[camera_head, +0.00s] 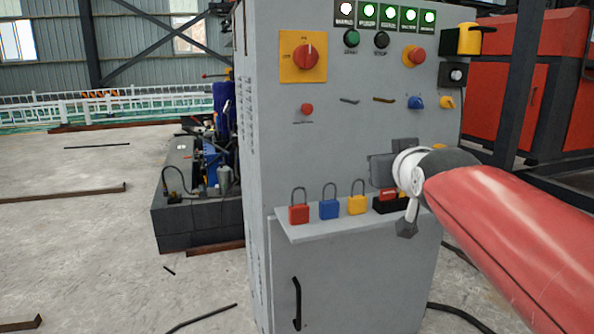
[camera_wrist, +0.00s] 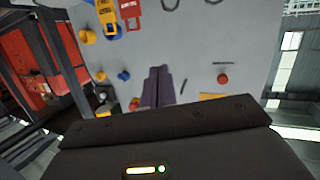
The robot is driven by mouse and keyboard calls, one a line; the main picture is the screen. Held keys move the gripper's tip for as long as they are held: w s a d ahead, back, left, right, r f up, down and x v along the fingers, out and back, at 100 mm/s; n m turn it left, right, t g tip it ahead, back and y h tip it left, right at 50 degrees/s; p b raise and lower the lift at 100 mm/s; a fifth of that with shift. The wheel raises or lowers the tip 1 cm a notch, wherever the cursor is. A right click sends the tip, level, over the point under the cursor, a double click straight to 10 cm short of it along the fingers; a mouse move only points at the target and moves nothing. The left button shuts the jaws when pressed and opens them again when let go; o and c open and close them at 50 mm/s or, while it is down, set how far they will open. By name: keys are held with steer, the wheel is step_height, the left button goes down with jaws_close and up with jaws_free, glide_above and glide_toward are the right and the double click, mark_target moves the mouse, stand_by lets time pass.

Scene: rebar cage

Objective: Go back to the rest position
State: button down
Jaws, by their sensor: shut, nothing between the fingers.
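My gripper (camera_wrist: 158,72) shows in the wrist view as two dark fingers pressed together, empty, in front of the grey panel. In the head view my red arm reaches in from the right. Its silver wrist is in front of the right side of the grey control cabinet (camera_head: 345,130), above the right end of its small shelf (camera_head: 340,229). The fingertips are hard to make out there. I cannot tell how far they are from the panel.
A red padlock (camera_head: 299,214), a blue padlock (camera_head: 329,209) and a yellow padlock (camera_head: 357,205) stand on the shelf. A red rotary switch (camera_head: 306,56) and other knobs stick out above. A red machine (camera_head: 550,90) stands at right. Floor at left is largely open.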

steer(key=s+a+f+m+g+p, duration=0.1)
steer(key=s+f+g, duration=0.9)
steer(key=s+f, duration=1.3)
steer(key=shift+s+a+p, duration=0.25)
steer(key=shift+s+p, duration=0.4)
steer(key=shift+s, duration=0.1)
